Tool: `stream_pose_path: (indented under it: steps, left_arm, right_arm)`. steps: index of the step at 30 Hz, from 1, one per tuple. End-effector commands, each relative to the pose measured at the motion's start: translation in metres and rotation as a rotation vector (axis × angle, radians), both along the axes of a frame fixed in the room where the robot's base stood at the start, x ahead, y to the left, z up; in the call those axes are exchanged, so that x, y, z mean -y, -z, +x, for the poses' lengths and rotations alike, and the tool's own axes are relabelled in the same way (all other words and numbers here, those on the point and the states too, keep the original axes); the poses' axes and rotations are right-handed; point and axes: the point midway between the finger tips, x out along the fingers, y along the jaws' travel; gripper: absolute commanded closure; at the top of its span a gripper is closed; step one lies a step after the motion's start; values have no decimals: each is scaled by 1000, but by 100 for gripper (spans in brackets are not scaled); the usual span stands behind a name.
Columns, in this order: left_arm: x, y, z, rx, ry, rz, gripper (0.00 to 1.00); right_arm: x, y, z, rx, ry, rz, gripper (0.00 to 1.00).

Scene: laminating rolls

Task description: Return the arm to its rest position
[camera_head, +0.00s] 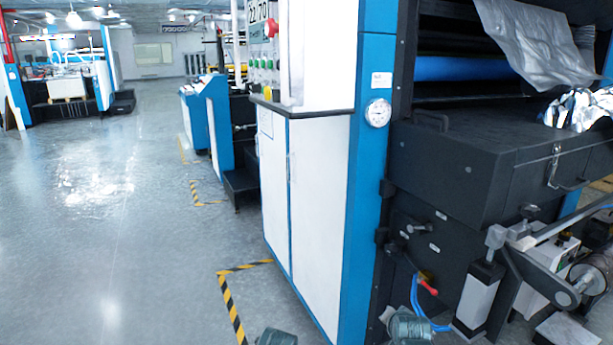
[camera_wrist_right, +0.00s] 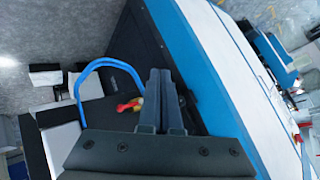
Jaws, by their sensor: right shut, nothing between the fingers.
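My right gripper (camera_wrist_right: 160,76) shows in the right wrist view. Its two fingers lie side by side, shut, with nothing between them. They point at the dark side of the laminating machine, near a red valve handle (camera_wrist_right: 130,105) and a looped blue hose (camera_wrist_right: 88,78); I cannot tell how far away these are. The head view shows neither gripper's fingers. Two grey-green rounded parts at its bottom edge look like my own arm links. My left gripper is not in view.
The machine's white cabinet (camera_head: 317,200), blue column (camera_head: 362,190) and dark housing (camera_head: 480,170) stand close in front and right. The red handle (camera_head: 429,287) sticks out low. Silvery film (camera_head: 540,45) hangs at upper right. Open grey floor (camera_head: 110,220) lies left, beyond yellow-black tape (camera_head: 229,300).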

Motion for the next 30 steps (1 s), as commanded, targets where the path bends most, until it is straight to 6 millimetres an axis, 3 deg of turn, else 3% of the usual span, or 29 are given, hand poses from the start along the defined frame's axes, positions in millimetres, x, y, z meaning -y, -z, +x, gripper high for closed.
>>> stream_pose_path:
  steps: [1, 3, 6, 12, 17, 18, 30]
  left_arm:
    - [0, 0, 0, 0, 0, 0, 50]
    - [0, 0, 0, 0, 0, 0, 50]
    - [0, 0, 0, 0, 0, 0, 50]
    - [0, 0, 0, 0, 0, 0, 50]
    - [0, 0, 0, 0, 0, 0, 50]
    - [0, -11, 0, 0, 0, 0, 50]
    - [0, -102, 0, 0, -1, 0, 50]
  right_arm:
    - [-35, 15, -11, -102, -108, -48, 100]
    - [-74, 36, -34, -252, -257, -121, 100]
    - [-117, 56, -71, -437, -457, -216, 100]
    - [-167, 73, -139, -711, -777, -357, 100]
    - [-190, 75, -189, -895, -998, -447, 100]
    - [-190, 63, -193, -913, -1016, -453, 100]
    - [-188, -27, -190, -904, -1000, -445, 100]
